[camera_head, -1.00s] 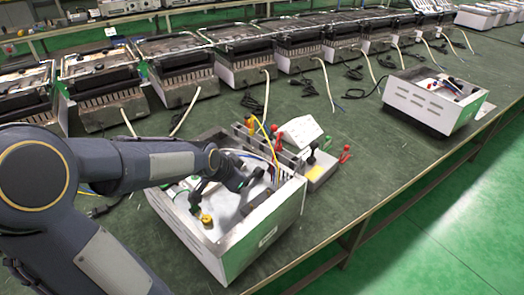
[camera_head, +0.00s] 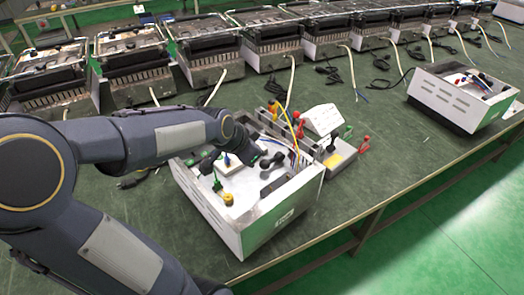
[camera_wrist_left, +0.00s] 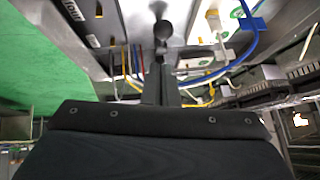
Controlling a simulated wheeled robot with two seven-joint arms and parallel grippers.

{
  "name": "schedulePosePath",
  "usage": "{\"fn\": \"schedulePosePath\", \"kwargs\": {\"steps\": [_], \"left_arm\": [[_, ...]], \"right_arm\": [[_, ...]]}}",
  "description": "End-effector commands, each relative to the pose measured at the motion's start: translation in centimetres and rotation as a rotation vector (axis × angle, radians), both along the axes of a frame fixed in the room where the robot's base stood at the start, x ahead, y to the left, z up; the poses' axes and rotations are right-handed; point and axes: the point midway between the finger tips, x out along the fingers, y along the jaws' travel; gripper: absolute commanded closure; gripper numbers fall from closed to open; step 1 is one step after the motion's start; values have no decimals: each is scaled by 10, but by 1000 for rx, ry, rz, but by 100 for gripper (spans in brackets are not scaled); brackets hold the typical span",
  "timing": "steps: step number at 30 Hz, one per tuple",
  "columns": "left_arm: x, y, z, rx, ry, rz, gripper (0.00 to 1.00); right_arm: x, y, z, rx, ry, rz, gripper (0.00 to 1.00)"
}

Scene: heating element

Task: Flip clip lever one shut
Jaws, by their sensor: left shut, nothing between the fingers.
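The open white box (camera_head: 243,225) stands on the green table in the head view, with wires, a yellow knob (camera_head: 228,198) and black levers (camera_head: 272,163) inside. A grey test block with a yellow label (camera_head: 336,160) stands against its right side, with a black-knobbed lever (camera_head: 331,141) and red and green clips beside it. I cannot tell which lever is number one. My left gripper (camera_wrist_left: 160,85) is shut and empty in the left wrist view. A black round knob (camera_wrist_left: 163,30) shows just beyond its fingertips; contact is unclear. My forearm partly hides the box's left side.
A white flap (camera_head: 321,119) tilts up behind the test block. Yellow and blue wires (camera_head: 287,118) arch over the box's back edge. Another white box (camera_head: 455,95) stands to the right. Several appliances line the back. The table between the two white boxes is mostly clear.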

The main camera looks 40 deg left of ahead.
Motion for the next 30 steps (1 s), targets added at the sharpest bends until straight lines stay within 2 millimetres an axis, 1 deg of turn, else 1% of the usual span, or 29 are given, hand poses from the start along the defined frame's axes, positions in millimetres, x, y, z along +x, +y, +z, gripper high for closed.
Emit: {"fn": "schedulePosePath", "kwargs": {"steps": [1, 3, 6, 10, 15, 30], "left_arm": [[-9, 1, 9, 1, -5, 2, 100], [-19, 2, 18, 1, -4, 2, 100], [-31, 2, 28, 1, -3, 1, 100], [-41, 2, 35, 0, -1, 0, 100], [-45, 2, 37, -1, 0, 0, 100], [-45, 2, 38, -2, 2, 1, 100]], "right_arm": [[0, 0, 1, 0, 0, 0, 64], [0, 0, 2, 0, 0, 0, 64], [0, 0, 3, 0, 0, 0, 64], [0, 0, 4, 0, 0, 0, 64], [0, 0, 5, 0, 0, 0, 64], [0, 0, 5, 0, 0, 0, 64]]}}
